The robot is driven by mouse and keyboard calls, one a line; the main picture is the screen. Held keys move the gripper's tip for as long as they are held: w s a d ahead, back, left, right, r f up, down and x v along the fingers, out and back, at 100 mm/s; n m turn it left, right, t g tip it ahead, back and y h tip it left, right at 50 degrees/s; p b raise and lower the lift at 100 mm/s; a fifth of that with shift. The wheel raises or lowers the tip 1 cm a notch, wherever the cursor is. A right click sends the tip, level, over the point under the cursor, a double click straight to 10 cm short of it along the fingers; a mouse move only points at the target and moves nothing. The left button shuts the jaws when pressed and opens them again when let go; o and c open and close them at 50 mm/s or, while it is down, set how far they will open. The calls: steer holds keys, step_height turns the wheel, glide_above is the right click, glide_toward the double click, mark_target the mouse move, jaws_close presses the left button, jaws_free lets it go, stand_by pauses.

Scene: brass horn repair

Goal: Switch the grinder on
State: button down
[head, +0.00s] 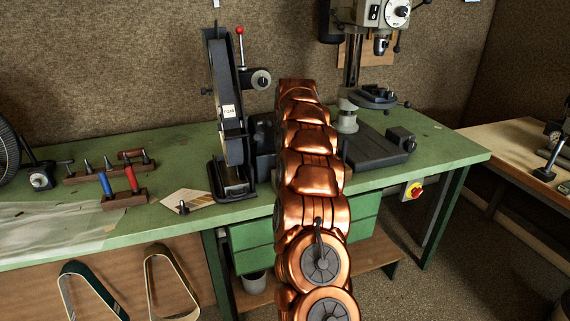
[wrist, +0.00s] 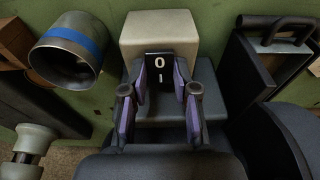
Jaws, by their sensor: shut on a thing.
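The grinder (head: 231,130), a tall black belt machine, stands on the green workbench. In the wrist view a pale box carries a black switch (wrist: 159,76) marked O above I. It appears to be the grinder's switch, but its link to the machine is not clear. My gripper (wrist: 160,84) has its purple-lined fingers on either side of the black switch face, shut on it. Whether the rocker sits at O or I cannot be told. In the head view my copper arm hides the gripper and this switch.
A drill press (head: 352,80) stands right of my arm. A red-and-yellow switch (head: 412,191) is on the bench front. Screwdrivers in a wooden rack (head: 124,200) lie left of the grinder. In the wrist view a blue-banded metal cup (wrist: 66,58) is close left.

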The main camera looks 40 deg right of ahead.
steer(key=shift+w+d+r+p, duration=0.1)
steer(key=shift+w+d+p, duration=0.05)
steer(key=shift+p, duration=0.15)
steer(key=shift+w+r+g+p, duration=0.1)
steer(key=shift+r+g+p, duration=0.05)
steer(key=shift+g+p, duration=0.45)
steer(key=shift+w+d+g+y+p, duration=0.15)
steer(key=shift+g+y+p, duration=0.15)
steer(key=shift+p, duration=0.9)
steer(key=c, duration=0.9)
jaws_free()
steer(key=shift+f, duration=0.25)
steer(key=shift+a, duration=0.2)
steer(key=shift+d+f+b, duration=0.1)
steer(key=shift+b, duration=0.9)
steer(key=shift+s+t+b, duration=0.3)
steer(key=shift+t+b, duration=0.3)
steer(key=shift+b, duration=0.2)
